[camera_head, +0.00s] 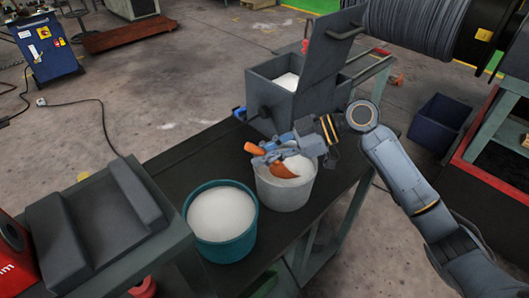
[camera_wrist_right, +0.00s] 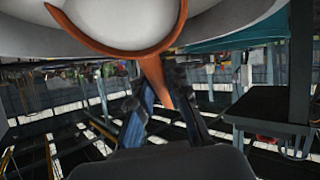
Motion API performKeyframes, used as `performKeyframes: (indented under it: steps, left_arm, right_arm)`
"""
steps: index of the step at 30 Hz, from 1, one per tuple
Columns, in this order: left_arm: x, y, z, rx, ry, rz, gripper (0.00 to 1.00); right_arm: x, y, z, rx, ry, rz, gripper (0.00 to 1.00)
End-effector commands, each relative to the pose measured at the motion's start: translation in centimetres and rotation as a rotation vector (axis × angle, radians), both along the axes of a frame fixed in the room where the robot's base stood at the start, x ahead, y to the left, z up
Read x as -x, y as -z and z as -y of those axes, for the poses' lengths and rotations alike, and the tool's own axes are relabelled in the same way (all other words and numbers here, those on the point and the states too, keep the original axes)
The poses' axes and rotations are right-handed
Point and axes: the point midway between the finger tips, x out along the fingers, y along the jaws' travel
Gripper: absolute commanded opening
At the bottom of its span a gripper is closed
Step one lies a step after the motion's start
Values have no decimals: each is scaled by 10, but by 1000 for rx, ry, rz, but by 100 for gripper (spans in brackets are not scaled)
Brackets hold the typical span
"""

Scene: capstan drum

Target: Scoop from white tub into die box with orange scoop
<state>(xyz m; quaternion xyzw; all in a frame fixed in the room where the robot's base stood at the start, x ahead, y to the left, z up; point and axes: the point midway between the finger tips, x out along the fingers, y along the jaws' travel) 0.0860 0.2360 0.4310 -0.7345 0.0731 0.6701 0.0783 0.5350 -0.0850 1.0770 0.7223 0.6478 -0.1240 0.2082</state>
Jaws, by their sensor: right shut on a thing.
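The white tub (camera_head: 284,197) stands on the dark bench, filled with white material. The orange scoop (camera_head: 292,168) is at the tub's mouth, its bowl over or in the white material; its exact depth is hard to tell. My right gripper (camera_head: 266,154) is shut on the scoop's handle above the tub's far left rim. In the right wrist view, the scoop (camera_wrist_right: 154,72) runs down between my fingers (camera_wrist_right: 165,105), with white inside its bowl. The grey die box (camera_head: 272,102) stands behind the tub, lid raised, with white material inside. My left gripper is out of view.
A teal tub (camera_head: 222,243) of white material stands left of the white tub, close to it. The die box's raised lid (camera_head: 333,50) stands at its right. Bare bench (camera_head: 193,152) lies left of the die box. A grey block (camera_head: 95,235) is at the left.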

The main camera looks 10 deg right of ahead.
Motion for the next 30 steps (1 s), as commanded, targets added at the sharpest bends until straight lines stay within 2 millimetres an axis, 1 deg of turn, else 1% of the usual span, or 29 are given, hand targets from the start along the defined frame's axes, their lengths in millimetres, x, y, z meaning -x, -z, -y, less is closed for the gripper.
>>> performKeyframes:
  steps: [8, 30]
  left_arm:
    - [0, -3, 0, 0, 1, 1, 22]
    - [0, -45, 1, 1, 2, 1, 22]
  right_arm:
    - [0, -4, 0, -1, 0, 1, 0]
    - [0, -70, 0, -1, 0, 2, 0]
